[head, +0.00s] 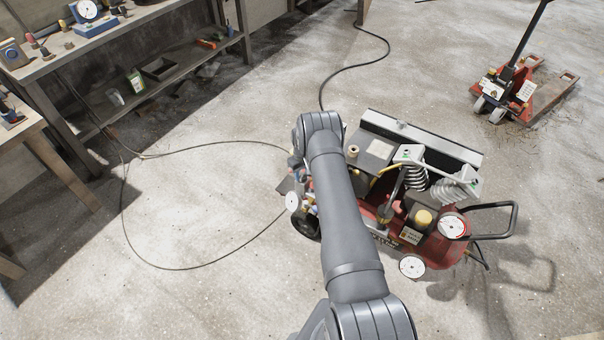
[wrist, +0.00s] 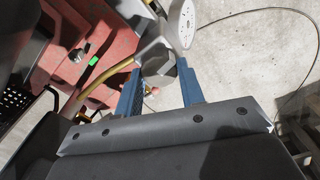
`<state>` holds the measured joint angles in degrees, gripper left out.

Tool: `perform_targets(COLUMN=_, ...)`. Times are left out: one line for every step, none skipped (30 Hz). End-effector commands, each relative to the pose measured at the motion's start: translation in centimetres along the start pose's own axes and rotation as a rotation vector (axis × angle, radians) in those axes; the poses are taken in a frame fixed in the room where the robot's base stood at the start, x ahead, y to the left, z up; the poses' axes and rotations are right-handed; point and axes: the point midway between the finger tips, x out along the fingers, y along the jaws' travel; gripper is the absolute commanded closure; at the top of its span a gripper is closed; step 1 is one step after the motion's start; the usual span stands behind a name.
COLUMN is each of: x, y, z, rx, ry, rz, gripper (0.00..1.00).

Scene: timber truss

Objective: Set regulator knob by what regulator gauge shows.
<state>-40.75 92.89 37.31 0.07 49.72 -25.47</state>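In the wrist view, my gripper (wrist: 159,75) has its two blue fingers spread apart. A grey, dark-faced part that looks like the regulator knob (wrist: 157,62) lies at the fingertips, between them in the picture. I cannot tell whether either finger touches it. A white-faced gauge (wrist: 182,22) sits just above it, seen at a slant, its reading not legible. What looks like the same gauge (head: 292,202) shows left of my arm in the head view, too small to read.
The red compressor (head: 455,250) carries two more gauges, one on the tank (head: 452,226) and one at its front (head: 412,266). A yellow hose (wrist: 103,79) runs beside the knob. A black hose (head: 165,268) loops over the floor. A workbench (head: 80,45) and pallet jack (head: 515,90) stand apart.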

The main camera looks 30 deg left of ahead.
Motion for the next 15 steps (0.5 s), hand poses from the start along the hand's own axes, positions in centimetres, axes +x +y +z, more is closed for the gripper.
perform_targets(x=0.0, y=-0.05, z=0.0, rx=0.0, ry=0.0, rz=-0.001, gripper=0.87)
perform_targets(x=-0.01, y=-0.05, z=0.0, rx=0.0, ry=0.0, rz=-0.001, gripper=0.87)
perform_targets(x=-0.01, y=-0.05, z=0.0, rx=0.001, ry=-0.001, rz=-0.001, gripper=0.87)
perform_targets(x=-0.01, y=-0.05, z=0.0, rx=0.002, ry=-0.001, rz=-0.001, gripper=0.87)
perform_targets(x=-0.01, y=-0.06, z=0.0, rx=0.005, ry=-0.001, rz=-0.001, gripper=0.87)
perform_targets(x=-0.01, y=-0.06, z=0.0, rx=0.01, ry=-0.001, rz=-0.001, gripper=0.87)
perform_targets(x=-0.01, y=-0.06, z=0.0, rx=0.015, ry=-0.001, rz=-0.001, gripper=0.87)
perform_targets(x=-0.01, y=-0.06, z=0.0, rx=0.022, ry=-0.001, rz=-0.001, gripper=0.87)
perform_targets(x=-0.01, y=-0.05, z=0.0, rx=0.033, ry=-0.001, rz=-0.001, gripper=0.87)
perform_targets(x=-0.01, y=-0.05, z=0.01, rx=0.045, ry=-0.001, rz=-0.001, gripper=0.87)
perform_targets(x=0.0, y=-0.05, z=0.01, rx=0.057, ry=-0.001, rz=-0.001, gripper=0.87)
perform_targets(x=0.0, y=-0.04, z=0.01, rx=0.076, ry=-0.002, rz=-0.001, gripper=0.87)
perform_targets(x=0.0, y=-0.03, z=0.02, rx=0.092, ry=-0.002, rz=0.0, gripper=0.87)
perform_targets(x=0.01, y=-0.03, z=0.02, rx=0.111, ry=-0.002, rz=0.0, gripper=0.87)
perform_targets(x=0.01, y=-0.02, z=0.03, rx=0.137, ry=-0.002, rz=0.0, gripper=0.87)
